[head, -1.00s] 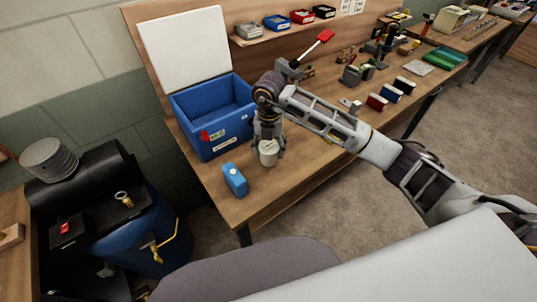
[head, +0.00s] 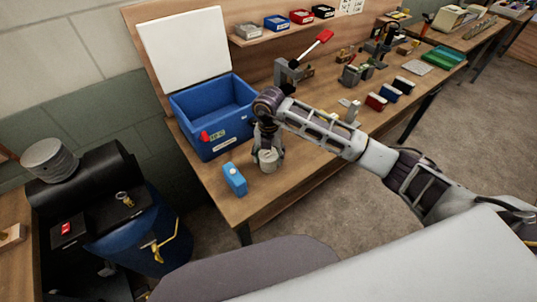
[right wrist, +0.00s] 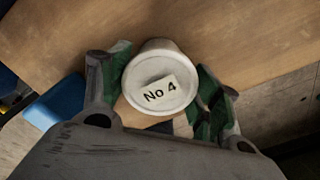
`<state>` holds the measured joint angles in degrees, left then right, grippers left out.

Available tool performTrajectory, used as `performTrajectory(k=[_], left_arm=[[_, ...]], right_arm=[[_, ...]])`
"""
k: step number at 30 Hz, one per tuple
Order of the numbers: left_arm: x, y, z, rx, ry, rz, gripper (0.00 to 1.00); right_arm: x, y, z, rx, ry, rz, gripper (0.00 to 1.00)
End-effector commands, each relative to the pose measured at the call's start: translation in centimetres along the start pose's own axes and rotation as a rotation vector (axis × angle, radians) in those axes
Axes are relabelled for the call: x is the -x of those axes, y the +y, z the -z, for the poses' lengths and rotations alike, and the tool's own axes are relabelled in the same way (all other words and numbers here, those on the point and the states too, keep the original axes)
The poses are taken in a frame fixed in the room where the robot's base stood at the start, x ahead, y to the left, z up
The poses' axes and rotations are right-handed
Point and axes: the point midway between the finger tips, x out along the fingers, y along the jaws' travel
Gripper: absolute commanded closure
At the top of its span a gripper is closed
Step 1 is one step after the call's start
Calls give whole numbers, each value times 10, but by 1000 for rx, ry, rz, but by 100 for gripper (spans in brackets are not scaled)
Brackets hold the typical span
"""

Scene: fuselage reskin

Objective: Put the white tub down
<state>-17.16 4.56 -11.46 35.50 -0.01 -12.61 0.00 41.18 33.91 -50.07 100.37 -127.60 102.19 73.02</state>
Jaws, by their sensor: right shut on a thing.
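The white tub (head: 268,163) is upright at the table's front left part, just right of a blue box-shaped container (head: 235,179). My right gripper (head: 267,154) is shut on it from above, with a finger on either side. My left gripper is not in view.
An open blue bin (head: 225,140) with a raised white lid (head: 185,52) stands behind the tub. A red-handled tool (head: 318,42) rises further back. Red and blue blocks (head: 376,102) lie to the right. Bare tabletop lies in front, up to the table's edge.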

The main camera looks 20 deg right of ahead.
Motion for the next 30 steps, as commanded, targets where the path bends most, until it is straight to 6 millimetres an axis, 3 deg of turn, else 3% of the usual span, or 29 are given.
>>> performTrajectory(k=[8,9,14,30], left_arm=[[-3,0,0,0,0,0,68],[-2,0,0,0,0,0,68],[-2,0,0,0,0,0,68],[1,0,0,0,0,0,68]], right_arm=[[-2,0,0,0,0,0,67],[-3,0,0,0,0,0,34],[-2,0,0,0,0,0,15],[2,0,0,0,0,0,15]])
